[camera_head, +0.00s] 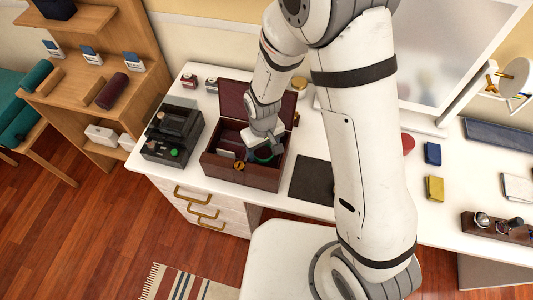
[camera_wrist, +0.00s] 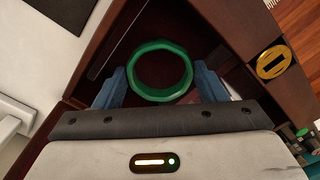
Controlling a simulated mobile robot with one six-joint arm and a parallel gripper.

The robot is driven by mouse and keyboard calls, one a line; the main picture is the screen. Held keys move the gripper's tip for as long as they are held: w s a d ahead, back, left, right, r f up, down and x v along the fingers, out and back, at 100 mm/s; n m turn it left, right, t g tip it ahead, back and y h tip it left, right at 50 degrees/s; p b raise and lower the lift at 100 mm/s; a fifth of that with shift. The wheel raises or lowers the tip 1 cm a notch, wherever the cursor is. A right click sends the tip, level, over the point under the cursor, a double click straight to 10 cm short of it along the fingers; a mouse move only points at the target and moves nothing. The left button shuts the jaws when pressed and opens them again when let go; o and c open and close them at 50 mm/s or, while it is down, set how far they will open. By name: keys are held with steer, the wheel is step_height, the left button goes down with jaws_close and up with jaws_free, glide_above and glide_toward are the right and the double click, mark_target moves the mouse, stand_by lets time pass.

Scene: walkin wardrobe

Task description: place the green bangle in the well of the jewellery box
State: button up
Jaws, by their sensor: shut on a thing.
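The green bangle (camera_wrist: 158,95) is held between the two blue-grey fingers of my gripper (camera_wrist: 163,84). In the head view the bangle (camera_head: 265,155) shows as a small green arc under my gripper (camera_head: 264,141), over the right part of the open jewellery box. The jewellery box (camera_head: 237,174) is dark reddish brown, with its lid raised at the back and a brass clasp (camera_head: 239,165) in front. Dark box walls and a divider show around the bangle in the wrist view. I cannot tell whether the bangle touches the box floor. My gripper hides part of the inside.
A dark stand with a green item (camera_head: 172,136) is left of the box. A dark mat (camera_head: 312,181) lies to its right. Small bottles (camera_head: 190,81) stand behind. Blue and yellow boxes (camera_head: 434,188) and a watch tray (camera_head: 497,226) are further right. A white stool (camera_head: 290,262) stands in front.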

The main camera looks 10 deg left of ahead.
mark_target(263, 154)
steer(key=shift+f, duration=1.7)
steer(key=shift+f, duration=0.25)
steer(key=o, duration=0.7)
steer(key=shift+r, duration=0.1)
steer(key=shift+r, duration=0.1)
step_height(263, 154, up, 12)
steer(key=shift+b, duration=0.4)
